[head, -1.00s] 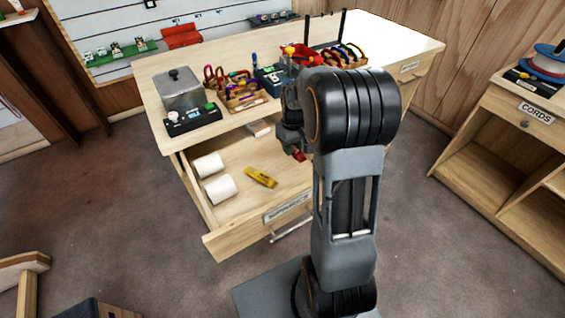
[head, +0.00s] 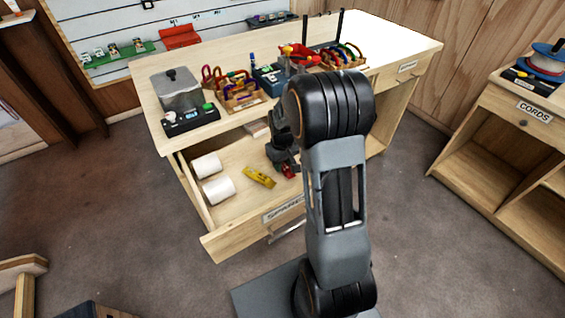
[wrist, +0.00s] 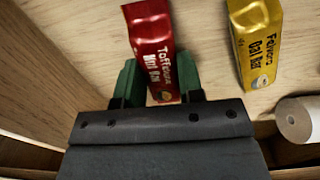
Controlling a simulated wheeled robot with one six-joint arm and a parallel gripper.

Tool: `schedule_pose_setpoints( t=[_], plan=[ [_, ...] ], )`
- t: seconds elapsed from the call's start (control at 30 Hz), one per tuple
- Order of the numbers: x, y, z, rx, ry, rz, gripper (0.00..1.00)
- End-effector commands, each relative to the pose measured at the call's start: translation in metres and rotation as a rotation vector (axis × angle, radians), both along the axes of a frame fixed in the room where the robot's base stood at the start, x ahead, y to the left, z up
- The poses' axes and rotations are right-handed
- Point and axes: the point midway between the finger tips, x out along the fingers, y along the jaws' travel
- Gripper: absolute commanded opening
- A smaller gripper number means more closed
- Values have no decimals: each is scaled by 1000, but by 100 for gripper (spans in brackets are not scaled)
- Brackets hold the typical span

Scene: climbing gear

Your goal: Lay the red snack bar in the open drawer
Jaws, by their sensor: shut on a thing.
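The red snack bar (wrist: 152,45) is between the green fingertips of my gripper (wrist: 159,88) in the wrist view, and the gripper is shut on it. In the head view the red bar (head: 289,171) shows below my gripper (head: 284,165), inside the outline of the open drawer (head: 228,239). The bar is low over the drawer floor; I cannot tell whether it touches. A yellow oat bar (head: 260,177) lies on the drawer floor to its left in the head view; it also shows in the wrist view (wrist: 254,40).
Two white rolls (head: 219,191) lie at the drawer's left side, and a small pale block (head: 257,129) at its back. Drawer floor is bare in front of the yellow bar.

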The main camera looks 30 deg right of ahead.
Motion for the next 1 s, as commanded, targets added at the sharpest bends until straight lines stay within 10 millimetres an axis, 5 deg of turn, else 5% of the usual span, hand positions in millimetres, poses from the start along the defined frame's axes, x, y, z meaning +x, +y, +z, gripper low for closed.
schedule_pose_setpoints(
  t=[0.17, 0.2, 0.47, 0.77, 1.0],
  plan=[
    [0, 0, -4, 0, 0, 0, 12],
    [0, 0, -4, 0, 0, 0, 36],
    [0, 0, -3, 0, 0, 0, 60],
    [0, 0, 2, 0, -1, 0, 60],
    [1, 0, 38, -1, -5, 0, 60]
  ],
)
